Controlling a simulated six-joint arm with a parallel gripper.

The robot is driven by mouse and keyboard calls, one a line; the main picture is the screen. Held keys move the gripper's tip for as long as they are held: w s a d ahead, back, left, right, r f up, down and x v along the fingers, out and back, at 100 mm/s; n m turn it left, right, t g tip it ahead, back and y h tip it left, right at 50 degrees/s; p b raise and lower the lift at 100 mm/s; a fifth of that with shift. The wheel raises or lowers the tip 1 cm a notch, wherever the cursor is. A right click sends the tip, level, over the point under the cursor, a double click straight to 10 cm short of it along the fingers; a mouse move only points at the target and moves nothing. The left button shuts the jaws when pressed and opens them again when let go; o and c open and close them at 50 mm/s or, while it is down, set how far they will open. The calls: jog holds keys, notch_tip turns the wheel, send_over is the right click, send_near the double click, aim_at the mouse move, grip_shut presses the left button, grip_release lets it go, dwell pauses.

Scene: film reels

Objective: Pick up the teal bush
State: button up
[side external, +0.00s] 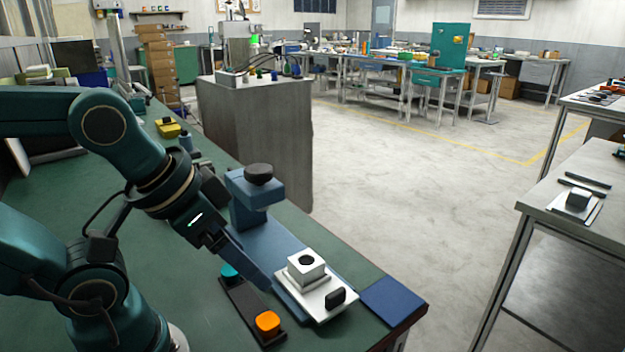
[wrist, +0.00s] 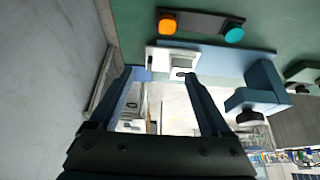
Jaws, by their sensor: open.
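The teal bush (side external: 230,270) sits at the far end of a dark holder strip (side external: 247,309) on the green bench, partly hidden by my gripper in the side view. An orange bush (side external: 267,322) sits at the strip's near end. In the wrist view the teal bush (wrist: 234,31) is near the top, above and right of my fingertips, and the orange bush (wrist: 168,24) is to its left. My gripper (side external: 262,280) is open, with nothing visible between its fingers (wrist: 163,75). It is tilted and apart from the teal bush in the wrist view.
A blue press (side external: 249,205) with a black knob stands behind the strip. A white fixture block (side external: 306,268) with a hole is mounted on its base. A blue pad (side external: 394,302) lies near the bench corner. Green bench surface left of the strip is clear.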

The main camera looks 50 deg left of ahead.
jog(key=m+g+y, duration=0.7)
jog(key=m, duration=0.1)
send_near(231, 270)
notch_tip(231, 270, up, 3)
jog(key=s, duration=0.2)
jog(key=f+m+y, duration=0.2)
jog(key=f, duration=0.1)
jog(key=w+a+f+m+y, duration=0.1)
jog(key=f+m+y, duration=0.1)
jog(key=m, duration=0.1)
jog(key=w+f+m+g+y, duration=0.1)
jog(key=f+m+y, duration=0.1)
jog(key=f, duration=0.1)
jog(key=shift+w+a+f, duration=0.15)
jog(key=shift+a+f, duration=0.15)
jog(key=shift+f, duration=0.05)
jog(key=shift+s+a+f+m, duration=0.1)
jog(key=shift+s+f+m, duration=0.2)
jog(key=shift+f+m, duration=0.1)
jog(key=shift+x, duration=2.35)
jog(key=shift+r, duration=0.1)
grip_shut()
